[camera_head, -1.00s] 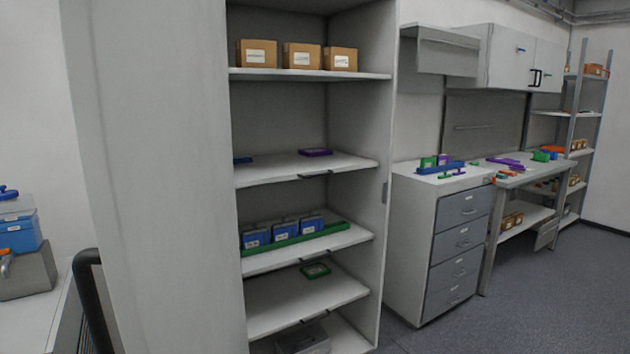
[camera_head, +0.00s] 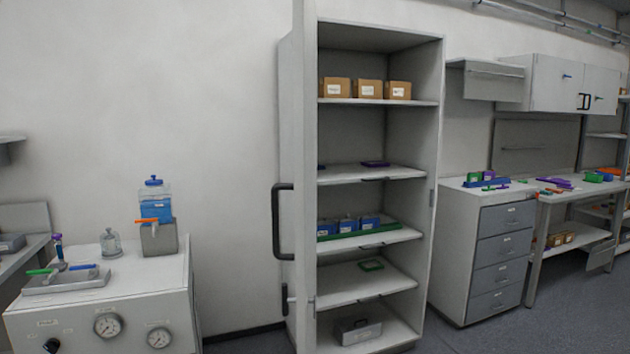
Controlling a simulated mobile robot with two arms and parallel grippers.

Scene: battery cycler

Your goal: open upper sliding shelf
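A tall grey cabinet (camera_head: 435,150) stands open in the middle of the head view. Its door (camera_head: 304,130) is swung out toward me, seen nearly edge-on, with a black handle (camera_head: 283,222) on its left side. Inside are several shelves. The top shelf (camera_head: 375,102) holds three brown boxes (camera_head: 367,89). The shelf under that (camera_head: 405,236) carries blue boxes (camera_head: 347,225) on a green tray. Neither gripper is in view.
A white bench (camera_head: 100,310) with gauges, a blue-liquid container (camera_head: 156,202) and a tray stands at the left. A drawer unit (camera_head: 500,255) and workbench (camera_head: 590,188) stand at the right. A metal case (camera_head: 358,331) sits at the cabinet bottom. Floor shows at the lower right.

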